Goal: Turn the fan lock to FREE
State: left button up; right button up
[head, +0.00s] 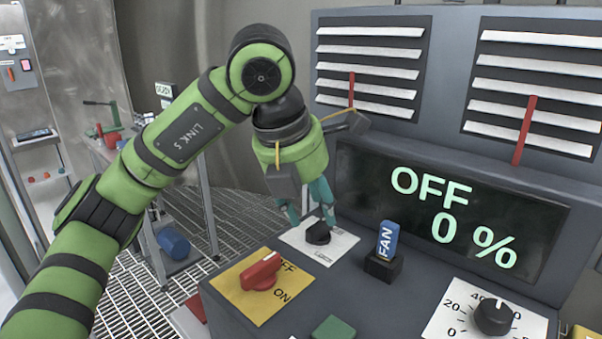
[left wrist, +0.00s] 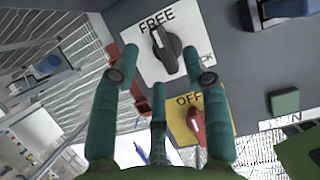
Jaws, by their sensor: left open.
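The fan lock is a black knob (head: 318,233) on a white plate (head: 299,245) on the console, left of the blue FAN switch. In the left wrist view the knob (left wrist: 168,48) has a white mark at its upper end, on the side of the word FREE; the lock label at right is partly cut off. My left gripper (head: 312,216) is open above the knob. In the left wrist view its teal fingers (left wrist: 160,72) are spread on both sides, with the knob between and beyond their tips. I cannot tell whether they touch it. My right gripper does not show.
A red OFF/ON switch (head: 261,271) on a yellow plate is close in front. The blue FAN switch (head: 387,241) stands to the right. A dial (head: 494,316) and a green button (head: 334,328) are near the front. The display (head: 450,222) reads OFF 0 %.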

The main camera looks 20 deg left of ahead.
pick_arm(q)
jog(key=v, duration=0.9)
jog(key=shift+f, duration=0.1)
